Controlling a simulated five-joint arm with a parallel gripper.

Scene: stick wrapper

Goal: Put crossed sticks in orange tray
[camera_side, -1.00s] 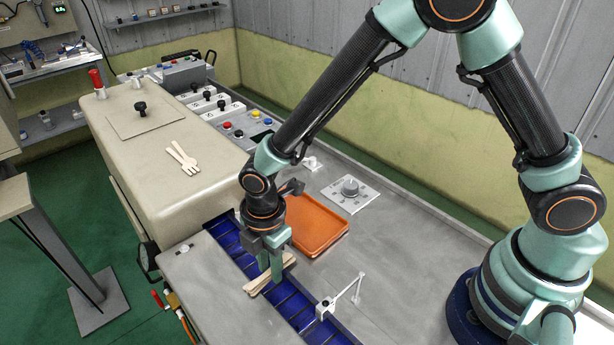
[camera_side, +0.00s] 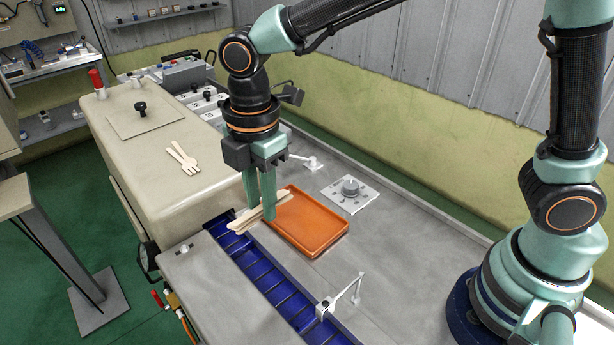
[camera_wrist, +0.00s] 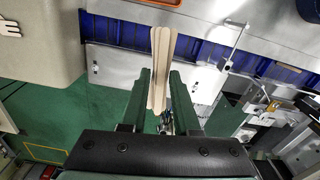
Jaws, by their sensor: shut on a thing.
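Pale wooden sticks (camera_side: 243,222), lying crossed at a narrow angle, are held between the fingers of my gripper (camera_side: 262,207). In the side view they are over the far end of the blue belt and beside the tray. The wrist view shows the sticks (camera_wrist: 161,55) between the two green fingers of my gripper (camera_wrist: 161,82), with long ends sticking out ahead. How many sticks there are is hard to tell. The orange tray (camera_side: 328,246) lies flat on the grey table, right of the gripper, and looks empty. Its left edge is partly hidden by my fingers.
A blue belt with slots (camera_side: 273,281) runs along the tray's left side. A small sensor stand (camera_side: 326,307) is beside it near the front. A dial plate (camera_side: 350,193) lies behind the tray.

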